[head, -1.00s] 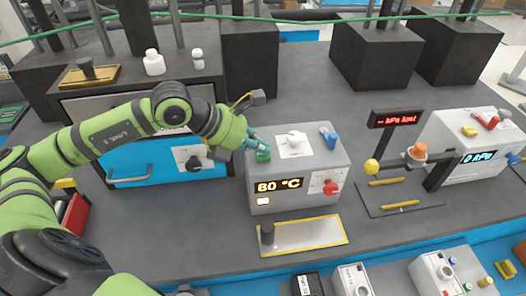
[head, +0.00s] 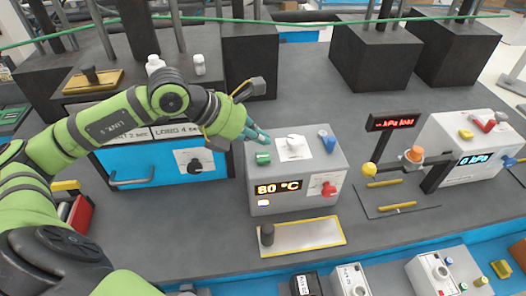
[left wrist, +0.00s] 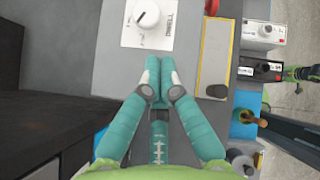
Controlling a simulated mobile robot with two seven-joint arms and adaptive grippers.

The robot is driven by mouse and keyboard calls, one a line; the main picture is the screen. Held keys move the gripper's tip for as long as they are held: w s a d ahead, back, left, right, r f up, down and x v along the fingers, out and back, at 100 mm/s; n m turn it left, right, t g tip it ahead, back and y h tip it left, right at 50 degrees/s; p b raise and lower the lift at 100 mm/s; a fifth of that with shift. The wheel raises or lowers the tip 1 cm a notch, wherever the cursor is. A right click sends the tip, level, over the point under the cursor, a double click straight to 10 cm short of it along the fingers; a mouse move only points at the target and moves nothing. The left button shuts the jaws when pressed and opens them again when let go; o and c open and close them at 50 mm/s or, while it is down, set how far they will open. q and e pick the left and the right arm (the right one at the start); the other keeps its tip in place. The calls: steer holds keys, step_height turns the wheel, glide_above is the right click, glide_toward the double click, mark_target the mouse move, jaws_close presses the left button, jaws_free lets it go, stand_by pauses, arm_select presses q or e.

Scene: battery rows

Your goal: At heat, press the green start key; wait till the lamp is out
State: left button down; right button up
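The grey heater box (head: 285,206) shows 80 °C on its display (head: 279,187). A small lamp (head: 264,203) below the display is lit pale yellow. The green key (head: 263,158) is on the box's top left and is fully in sight. My left gripper (head: 264,139) is just behind and above the key, apart from it. In the left wrist view its teal fingers (left wrist: 154,68) are together with nothing between them. They point at the box top beside the white dial (left wrist: 146,14); the green key is not visible there. My right gripper is not in view.
On the box are a blue knob (head: 327,139) and a red knob (head: 329,188). A yellow-edged plate (head: 300,236) lies in front. A blue-fronted oven (head: 140,172) stands left, a stand with a red display (head: 397,121) right. Bare bench (head: 215,225) lies front left of the box.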

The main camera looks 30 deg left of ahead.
arm_select(q)
steer(key=shift+r+p, duration=0.5)
steer(key=shift+r, duration=0.8)
